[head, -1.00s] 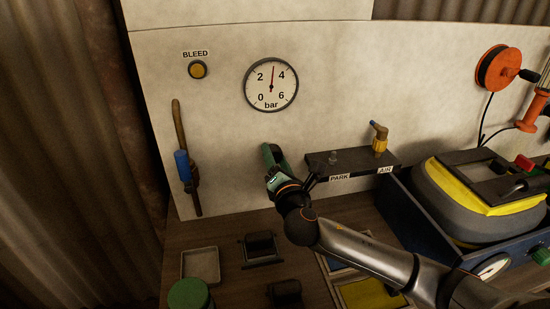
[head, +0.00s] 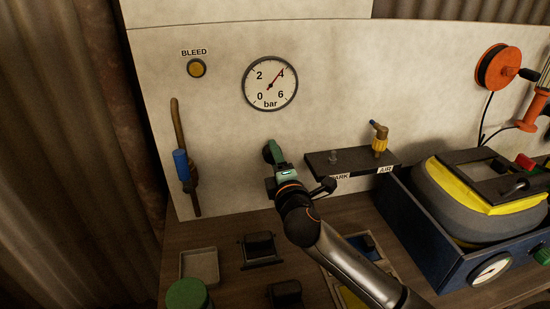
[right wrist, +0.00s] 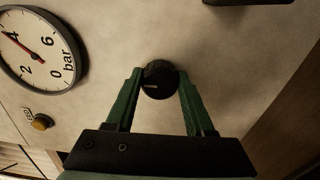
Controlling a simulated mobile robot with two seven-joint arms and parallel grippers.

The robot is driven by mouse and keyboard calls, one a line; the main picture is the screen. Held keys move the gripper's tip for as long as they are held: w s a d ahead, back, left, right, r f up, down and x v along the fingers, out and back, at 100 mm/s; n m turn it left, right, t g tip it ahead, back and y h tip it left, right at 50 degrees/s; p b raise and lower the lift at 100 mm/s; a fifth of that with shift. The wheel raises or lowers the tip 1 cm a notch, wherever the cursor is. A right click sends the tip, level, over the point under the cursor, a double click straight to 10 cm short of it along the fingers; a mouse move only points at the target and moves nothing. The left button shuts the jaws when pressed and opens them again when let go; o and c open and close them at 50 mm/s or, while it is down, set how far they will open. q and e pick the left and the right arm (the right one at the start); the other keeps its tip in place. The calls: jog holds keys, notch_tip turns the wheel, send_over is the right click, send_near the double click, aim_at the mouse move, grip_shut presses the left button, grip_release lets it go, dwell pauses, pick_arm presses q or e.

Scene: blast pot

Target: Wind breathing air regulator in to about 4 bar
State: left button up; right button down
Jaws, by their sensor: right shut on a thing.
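The regulator's black round knob (right wrist: 159,80) sticks out of the panel in the right wrist view, with a pale mark on its face. My right gripper (right wrist: 160,84), with green fingers, is shut on the knob, one finger on each side. In the head view my right gripper (head: 271,154) is against the panel below the gauge and mostly hides the knob. The white bar gauge (head: 270,83) has a red needle pointing up and right, at about the 4. The gauge also shows in the right wrist view (right wrist: 50,62). My left gripper is out of view.
A yellow BLEED button (head: 197,68) and a pipe with a blue handle (head: 181,165) are on the panel's left. A dark PARK/AIR shelf (head: 350,160) is close right of my gripper. A blue crate (head: 440,245) stands farther right. A grey tray (head: 199,266) lies below.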

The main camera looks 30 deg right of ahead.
dwell(0.3)
jog(key=shift+c, duration=1.3)
grip_release()
jog(key=b+v, duration=0.1)
jog(key=v, duration=1.1)
jog(key=shift+s, duration=0.3)
